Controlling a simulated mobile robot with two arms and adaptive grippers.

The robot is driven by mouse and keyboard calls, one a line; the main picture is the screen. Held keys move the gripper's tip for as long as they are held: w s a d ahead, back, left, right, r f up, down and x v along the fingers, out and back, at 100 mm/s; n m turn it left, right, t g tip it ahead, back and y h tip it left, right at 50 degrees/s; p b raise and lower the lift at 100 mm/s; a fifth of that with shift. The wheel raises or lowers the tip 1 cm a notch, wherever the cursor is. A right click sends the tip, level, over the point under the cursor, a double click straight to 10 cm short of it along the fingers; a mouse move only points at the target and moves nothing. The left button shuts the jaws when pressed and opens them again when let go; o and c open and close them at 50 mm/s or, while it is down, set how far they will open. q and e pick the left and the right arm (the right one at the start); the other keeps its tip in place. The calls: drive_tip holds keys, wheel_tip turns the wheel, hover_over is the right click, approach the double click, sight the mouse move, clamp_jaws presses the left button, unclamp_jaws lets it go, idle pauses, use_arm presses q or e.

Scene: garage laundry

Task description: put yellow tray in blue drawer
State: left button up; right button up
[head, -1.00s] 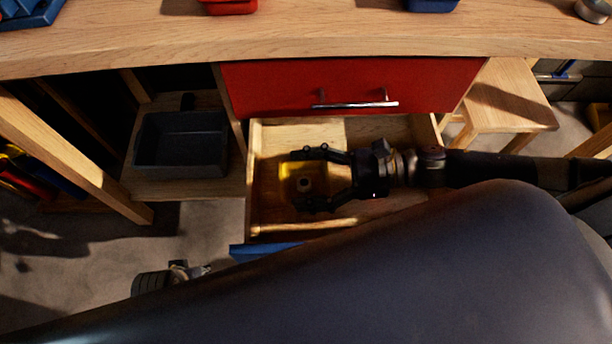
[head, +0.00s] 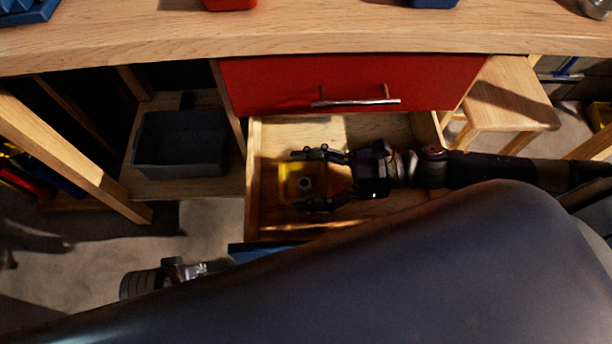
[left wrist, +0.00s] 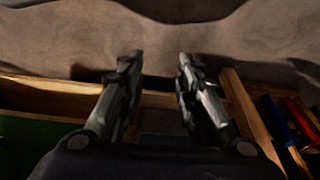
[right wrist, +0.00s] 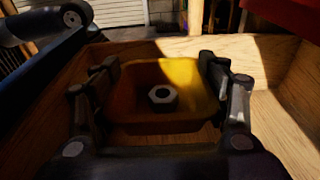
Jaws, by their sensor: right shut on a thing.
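The yellow tray (head: 287,184) is inside the open drawer with the blue front (head: 262,250). My right gripper (head: 302,180) reaches into the drawer from the right and is shut on the tray. In the right wrist view its fingers (right wrist: 160,75) lie against two opposite sides of the tray (right wrist: 195,75), which looks level. A grey hex nut (right wrist: 163,95) lies in the tray. I cannot tell whether the tray touches the drawer floor. My left gripper (left wrist: 156,70) is open and empty in the left wrist view.
A closed red drawer (head: 280,84) with a metal handle is above the open one, under the wooden worktop (head: 300,35). A dark grey bin (head: 180,145) stands on a shelf at left. A wooden stool (head: 508,95) stands at right. My own dark body hides the foreground.

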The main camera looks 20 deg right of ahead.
drive_tip(key=shift+f, duration=0.1)
use_arm(q)
drive_tip(key=shift+s+r, duration=0.15)
drive_tip(key=shift+r, duration=0.2)
use_arm(e)
drive_tip(key=o, duration=1)
use_arm(q)
drive_tip(key=shift+w+r, duration=0.15)
drive_tip(key=shift+w, duration=0.15)
use_arm(e)
drive_tip(key=shift+o, duration=0.2)
drive_tip(key=shift+r+p, duration=0.5)
drive_tip(key=shift+r, duration=0.2)
use_arm(q)
wheel_tip(320, 180, down, 13)
drive_tip(key=s+p, duration=0.2)
drive_tip(key=s, duration=0.1)
drive_tip(key=shift+g+p, duration=0.35)
drive_tip(key=shift+g, duration=0.05)
use_arm(e)
drive_tip(key=v, duration=1.2)
use_arm(q)
drive_tip(key=shift+a, duration=0.1)
use_arm(e)
drive_tip(key=shift+f, duration=0.15)
